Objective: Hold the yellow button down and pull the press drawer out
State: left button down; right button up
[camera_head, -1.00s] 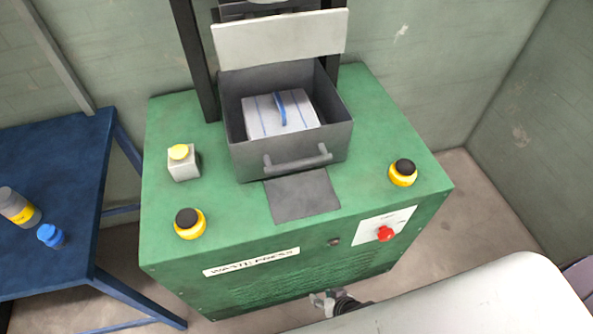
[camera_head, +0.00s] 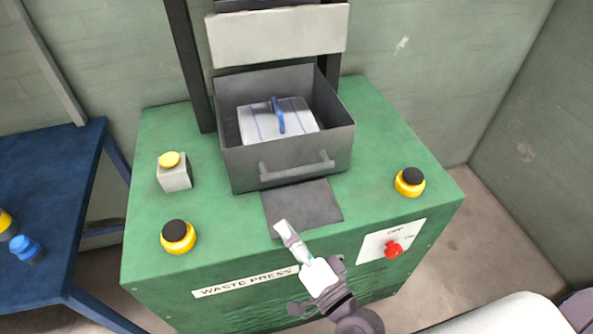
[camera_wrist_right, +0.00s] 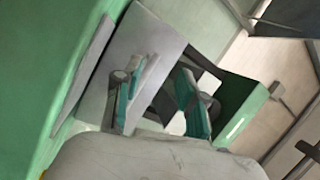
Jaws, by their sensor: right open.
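The yellow button (camera_head: 169,159) sits on a grey box on the left of the green press top, with nothing touching it. The press drawer (camera_head: 290,156) is a grey open box with a bar handle (camera_head: 297,166) on its front. A white block with blue lines and a blue strap (camera_head: 278,120) lies inside it. My right gripper (camera_head: 287,232) is in front of the press, at its front edge below the drawer handle. It is open and empty, and its two fingers (camera_wrist_right: 160,98) stand apart in the right wrist view. My left gripper is not in view.
Black-topped yellow knobs stand at the front left (camera_head: 178,236) and right (camera_head: 410,181) of the press top. A red switch (camera_head: 393,249) is on the press front. A grey plate (camera_head: 303,205) lies before the drawer. A blue table (camera_head: 50,190) stands at the left.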

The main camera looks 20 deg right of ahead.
aim_at(296, 171)
jog(key=d+m+t+h, duration=0.2)
jog(key=d+m+h, duration=0.35)
jog(key=m, duration=0.25)
jog(key=shift+h, duration=0.35)
jog(key=w+p, duration=0.1)
jog(key=w, duration=0.3)
jog(key=w+r+p, duration=0.1)
jog(key=w, duration=0.4)
jog(key=w+r+p, duration=0.1)
jog(key=w, duration=0.3)
jog(key=shift+w+a, duration=0.1)
jog(key=shift+w, duration=0.25)
grip_shut()
